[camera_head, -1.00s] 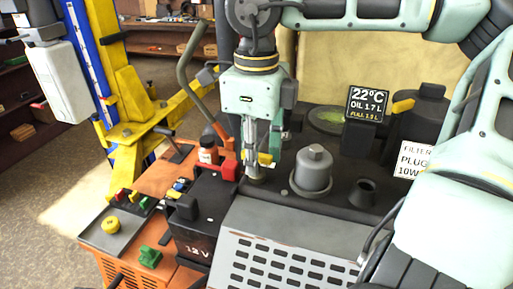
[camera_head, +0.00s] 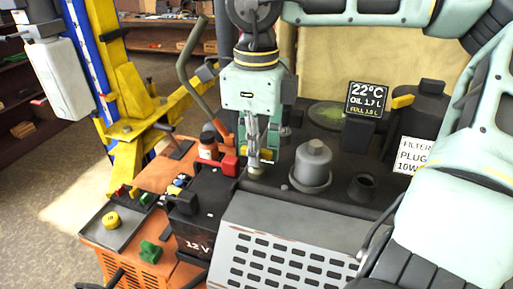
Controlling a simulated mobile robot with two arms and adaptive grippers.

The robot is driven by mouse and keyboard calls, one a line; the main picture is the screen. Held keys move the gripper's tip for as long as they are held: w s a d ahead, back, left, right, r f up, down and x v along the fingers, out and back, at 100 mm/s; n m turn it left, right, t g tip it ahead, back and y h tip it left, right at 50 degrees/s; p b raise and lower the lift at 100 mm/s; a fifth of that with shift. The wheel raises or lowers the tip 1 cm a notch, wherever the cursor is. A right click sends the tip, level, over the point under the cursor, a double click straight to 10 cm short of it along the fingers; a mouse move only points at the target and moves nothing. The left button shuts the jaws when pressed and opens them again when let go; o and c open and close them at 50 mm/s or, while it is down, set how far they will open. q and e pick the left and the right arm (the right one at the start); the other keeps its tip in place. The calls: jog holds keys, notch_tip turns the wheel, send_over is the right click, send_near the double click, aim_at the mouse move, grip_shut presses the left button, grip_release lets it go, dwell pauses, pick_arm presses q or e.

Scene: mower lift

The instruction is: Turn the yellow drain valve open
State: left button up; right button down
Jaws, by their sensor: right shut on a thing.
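My right gripper (camera_head: 256,160) points down in the middle of the view, between the black battery and the grey filter. It is shut on a small yellow piece (camera_head: 268,157), which seems to be the drain valve's handle; only a bit of it shows beside the fingers. Below the fingertips is a short dark round fitting (camera_head: 256,172) on the engine deck. The fingers hide most of the valve, so its exact angle is unclear. My left gripper is not in view.
The battery (camera_head: 203,207) with a red terminal cap (camera_head: 230,165) stands close left of the gripper. The grey filter (camera_head: 312,165) stands close right. A tray (camera_head: 120,236) holds a yellow cap (camera_head: 111,219). A blue and yellow lift post (camera_head: 90,60) stands at left.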

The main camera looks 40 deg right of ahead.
jog(key=n+b, duration=0.1)
jog(key=n, duration=0.3)
jog(key=n+b, duration=0.1)
jog(key=n, duration=0.8)
jog(key=shift+r, duration=0.1)
jog(key=shift+w+n, duration=0.1)
jog(key=shift+n, duration=2.2)
jog(key=c, duration=1.8)
grip_release()
